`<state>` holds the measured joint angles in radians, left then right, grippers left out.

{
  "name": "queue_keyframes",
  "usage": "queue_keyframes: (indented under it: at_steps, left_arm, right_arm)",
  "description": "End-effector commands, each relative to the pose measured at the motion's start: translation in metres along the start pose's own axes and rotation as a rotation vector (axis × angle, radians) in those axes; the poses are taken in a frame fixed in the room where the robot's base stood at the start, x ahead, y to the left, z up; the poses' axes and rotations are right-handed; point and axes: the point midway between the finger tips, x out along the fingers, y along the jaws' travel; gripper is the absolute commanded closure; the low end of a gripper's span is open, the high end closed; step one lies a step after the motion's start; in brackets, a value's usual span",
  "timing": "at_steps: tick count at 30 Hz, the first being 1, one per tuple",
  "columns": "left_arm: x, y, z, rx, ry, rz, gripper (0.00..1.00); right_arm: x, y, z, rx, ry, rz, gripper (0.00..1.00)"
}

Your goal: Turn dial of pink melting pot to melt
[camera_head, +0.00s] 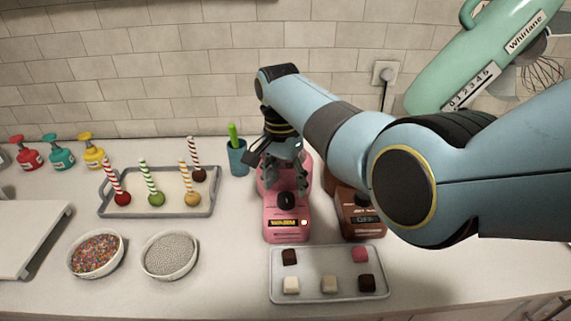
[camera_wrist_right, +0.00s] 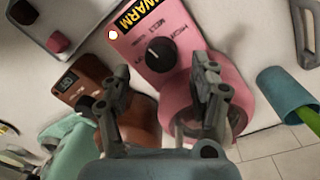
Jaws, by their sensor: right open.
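The pink melting pot (camera_head: 286,230) stands at the middle of the counter; its body also shows in the right wrist view (camera_wrist_right: 190,35). Its black dial (camera_head: 286,200) faces front, and in the right wrist view the dial (camera_wrist_right: 160,54) sits beyond and between the fingertips, with printed labels around it. The lit yellow display (camera_wrist_right: 137,14) reads WARM, with a glowing light beside it. My right gripper (camera_head: 286,182) is open and empty above the pot, close to the dial; I cannot tell if it touches. My left gripper is not in view.
A brown melting pot (camera_head: 361,222) reading OFF stands right beside the pink one. A tray (camera_head: 328,252) of chocolate pieces lies in front. A teal cup (camera_head: 237,158) stands behind left. A cake-pop tray (camera_head: 150,212) and two sprinkle bowls (camera_head: 170,257) are left.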

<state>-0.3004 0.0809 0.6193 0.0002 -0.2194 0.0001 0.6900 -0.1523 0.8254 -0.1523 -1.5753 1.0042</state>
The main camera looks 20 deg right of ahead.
Motion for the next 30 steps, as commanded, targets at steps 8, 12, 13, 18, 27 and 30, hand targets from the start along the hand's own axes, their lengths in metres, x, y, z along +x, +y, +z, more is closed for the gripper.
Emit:
queue_keyframes:
  at_steps: [8, 12, 13, 18, 27, 30]
  left_arm:
    - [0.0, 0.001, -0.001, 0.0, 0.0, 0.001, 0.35]
    - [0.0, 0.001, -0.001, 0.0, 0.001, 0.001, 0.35]
    - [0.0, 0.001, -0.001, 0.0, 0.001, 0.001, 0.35]
    - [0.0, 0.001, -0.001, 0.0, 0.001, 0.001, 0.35]
    - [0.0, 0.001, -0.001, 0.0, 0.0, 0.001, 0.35]
    - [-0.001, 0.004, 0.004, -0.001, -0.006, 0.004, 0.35]
  right_arm:
    - [-0.053, 0.002, 0.0, 0.0, 0.001, -0.003, 0.38]
    - [-0.065, 0.003, 0.0, 0.0, 0.0, -0.002, 0.38]
    - [-0.066, 0.003, 0.0, -0.001, 0.0, -0.002, 0.38]
    - [-0.067, 0.004, 0.0, -0.001, -0.001, -0.001, 0.38]
    - [-0.069, 0.005, 0.001, -0.081, -0.005, 0.002, 0.38]
    - [-0.088, 0.003, -0.003, -0.185, 0.01, -0.03, 0.38]
